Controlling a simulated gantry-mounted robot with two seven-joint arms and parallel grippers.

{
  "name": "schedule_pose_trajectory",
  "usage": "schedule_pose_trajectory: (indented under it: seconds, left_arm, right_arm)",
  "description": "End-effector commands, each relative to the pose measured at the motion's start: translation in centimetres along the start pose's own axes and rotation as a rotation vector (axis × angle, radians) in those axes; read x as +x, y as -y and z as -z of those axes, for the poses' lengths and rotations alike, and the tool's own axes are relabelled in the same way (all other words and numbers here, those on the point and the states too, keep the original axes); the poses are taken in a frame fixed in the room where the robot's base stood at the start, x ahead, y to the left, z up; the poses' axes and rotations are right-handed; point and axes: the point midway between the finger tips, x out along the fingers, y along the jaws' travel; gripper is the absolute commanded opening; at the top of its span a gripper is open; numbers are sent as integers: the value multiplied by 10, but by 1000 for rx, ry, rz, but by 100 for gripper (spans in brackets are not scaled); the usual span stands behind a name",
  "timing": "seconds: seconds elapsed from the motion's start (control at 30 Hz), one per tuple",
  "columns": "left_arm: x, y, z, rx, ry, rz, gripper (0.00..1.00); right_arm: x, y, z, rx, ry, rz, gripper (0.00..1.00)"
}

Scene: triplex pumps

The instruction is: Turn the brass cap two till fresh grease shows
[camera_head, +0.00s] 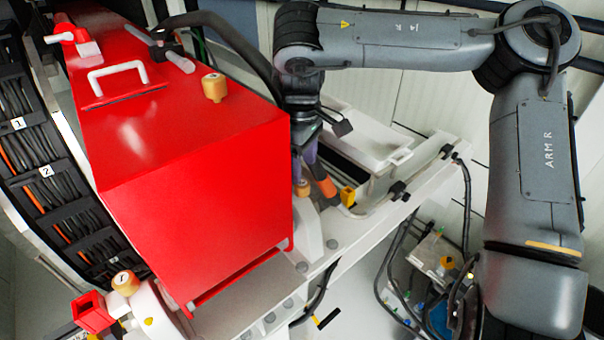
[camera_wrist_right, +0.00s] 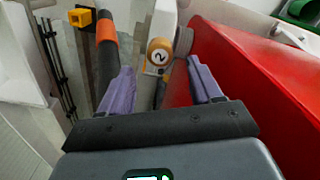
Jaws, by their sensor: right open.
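Brass cap two (camera_wrist_right: 160,52), a round tan cap with a "2" on its face, shows in the right wrist view beyond and between my fingers. In the head view it is the small tan cap (camera_head: 303,188) beside the red housing, just below my right gripper (camera_head: 306,150). My right gripper (camera_wrist_right: 160,68) is open, with its purple fingers spread to either side of the cap in the picture. I see no contact with the cap. No grease can be made out on it. My left gripper is in neither view.
The red housing (camera_head: 200,150) stands close to my right gripper. A black hose with an orange band (camera_wrist_right: 106,30) and a yellow fitting (camera_wrist_right: 81,17) lie to the left. Cap one (camera_head: 125,283) and another tan cap (camera_head: 214,87) stand elsewhere. A white tray (camera_head: 365,135) is to the right.

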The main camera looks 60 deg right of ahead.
Motion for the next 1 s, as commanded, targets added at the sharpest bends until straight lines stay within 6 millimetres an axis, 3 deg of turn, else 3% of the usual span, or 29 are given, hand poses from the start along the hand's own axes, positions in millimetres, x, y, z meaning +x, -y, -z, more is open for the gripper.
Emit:
schedule_pose_trajectory:
  seconds: [0.2, 0.4, 1.0]
  left_arm:
    - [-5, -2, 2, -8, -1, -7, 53]
    - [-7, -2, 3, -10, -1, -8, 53]
    - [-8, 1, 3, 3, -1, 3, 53]
  right_arm:
    - [-38, 0, 0, 1, -2, -3, 64]
    - [-55, 0, 0, 1, 0, 0, 64]
    - [-58, 0, 0, 0, 0, 1, 63]
